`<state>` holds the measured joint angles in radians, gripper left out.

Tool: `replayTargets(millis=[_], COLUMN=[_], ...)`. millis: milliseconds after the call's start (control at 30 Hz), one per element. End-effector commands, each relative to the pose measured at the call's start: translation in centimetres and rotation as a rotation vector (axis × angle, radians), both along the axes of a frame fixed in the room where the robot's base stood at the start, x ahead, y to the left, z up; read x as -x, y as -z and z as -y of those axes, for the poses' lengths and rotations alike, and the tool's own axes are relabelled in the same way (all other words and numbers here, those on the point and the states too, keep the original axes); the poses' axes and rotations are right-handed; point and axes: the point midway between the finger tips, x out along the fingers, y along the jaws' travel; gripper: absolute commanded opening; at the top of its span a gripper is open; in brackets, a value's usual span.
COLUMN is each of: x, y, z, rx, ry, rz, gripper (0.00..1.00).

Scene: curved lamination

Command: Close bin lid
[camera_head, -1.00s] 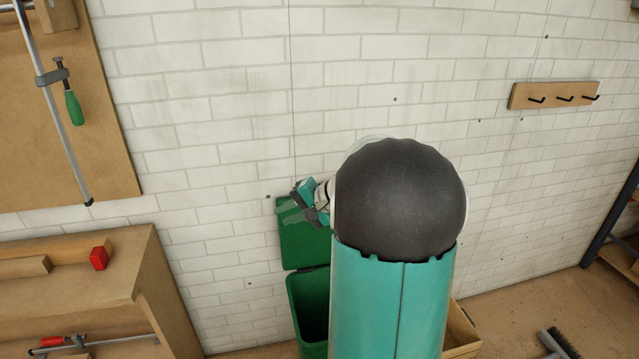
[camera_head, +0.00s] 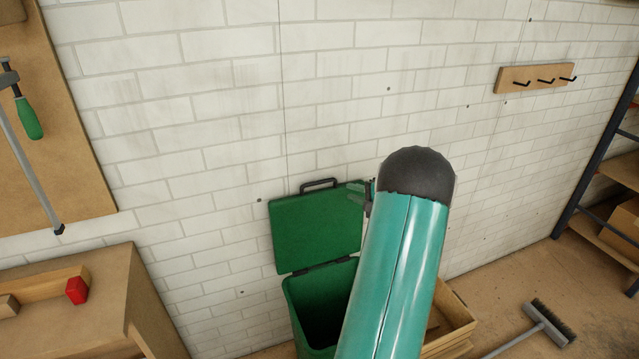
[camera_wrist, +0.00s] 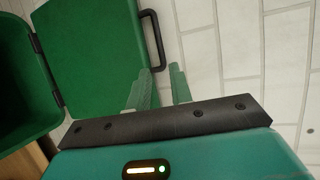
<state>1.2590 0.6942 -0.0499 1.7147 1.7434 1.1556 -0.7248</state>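The green bin (camera_head: 303,290) stands against the wall with its dark inside showing. Its green lid (camera_head: 315,232) is open, raised upright and hinged at the back of the bin, with a black handle (camera_head: 318,183) on its top edge. My gripper (camera_head: 366,195) is at the lid's right edge, partly hidden by my arm. In the wrist view, my gripper's fingers (camera_wrist: 161,88) are apart and empty. One finger overlaps the lid (camera_wrist: 95,50) in the picture and the other shows against the wall. The handle (camera_wrist: 153,40) is just beyond the fingertips. I cannot tell whether they touch the lid.
A wooden crate (camera_head: 462,318) sits right of the bin, partly behind my arm. A wooden bench (camera_head: 95,300) with a red block (camera_head: 76,290) stands at left. A broom (camera_head: 540,325) lies on the floor at right. A hook rail (camera_head: 537,77) hangs on the wall.

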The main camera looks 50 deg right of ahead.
Motion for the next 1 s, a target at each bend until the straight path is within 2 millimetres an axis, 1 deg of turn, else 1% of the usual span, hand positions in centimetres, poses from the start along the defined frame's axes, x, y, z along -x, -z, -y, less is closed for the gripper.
replayTargets(millis=[67, 167, 600, 700, 800, 1000], x=[-0.5, -1.8, -10.1, -11.5, -12.5, -13.0], y=[0.2, 0.5, 2.5, 2.8, 2.9, 3.1], z=[0.1, 0.2, 1.2, 1.4, 1.5, 1.6], rx=[0.000, 0.000, 0.000, 0.000, 0.000, -0.001], ry=[-0.002, -0.005, -0.005, -0.004, -0.004, -0.002], rz=[-0.001, -0.001, -0.001, -0.003, -0.002, -0.002], gripper=[0.22, 0.22, 0.22, 0.22, 0.22, 0.22])
